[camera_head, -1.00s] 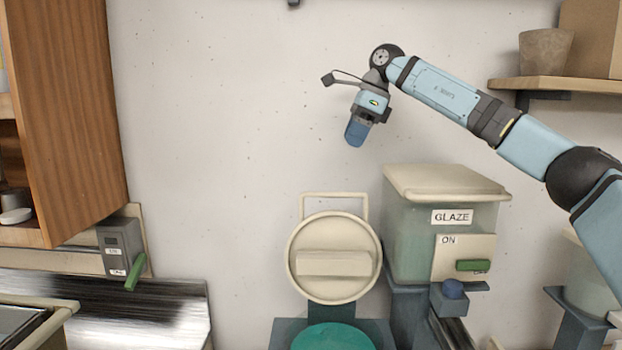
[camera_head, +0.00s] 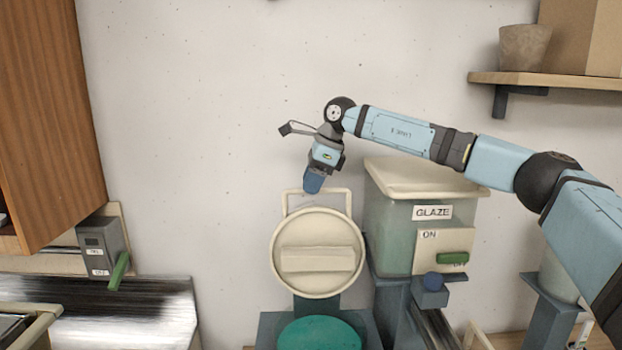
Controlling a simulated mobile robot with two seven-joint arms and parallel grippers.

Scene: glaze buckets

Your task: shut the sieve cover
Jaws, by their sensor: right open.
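The sieve cover (camera_head: 318,280) is a round cream lid with a raised bar across its face and a rectangular loop handle (camera_head: 318,192) on top. It stands upright, open, behind a round green surface (camera_head: 320,335) on a blue-grey stand. My right gripper (camera_head: 313,186) points down just above or in front of the top of the loop handle; I cannot tell whether it touches. Its blue fingers are open and look empty. My left gripper is not in view.
A glaze bucket (camera_head: 385,215) with a cream lid and an ON panel with a green lever (camera_head: 453,258) stands right of the cover. A shelf (camera_head: 560,88) with a pot is at upper right. A wall switch box (camera_head: 100,248) and wooden cabinet (camera_head: 50,120) are at left.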

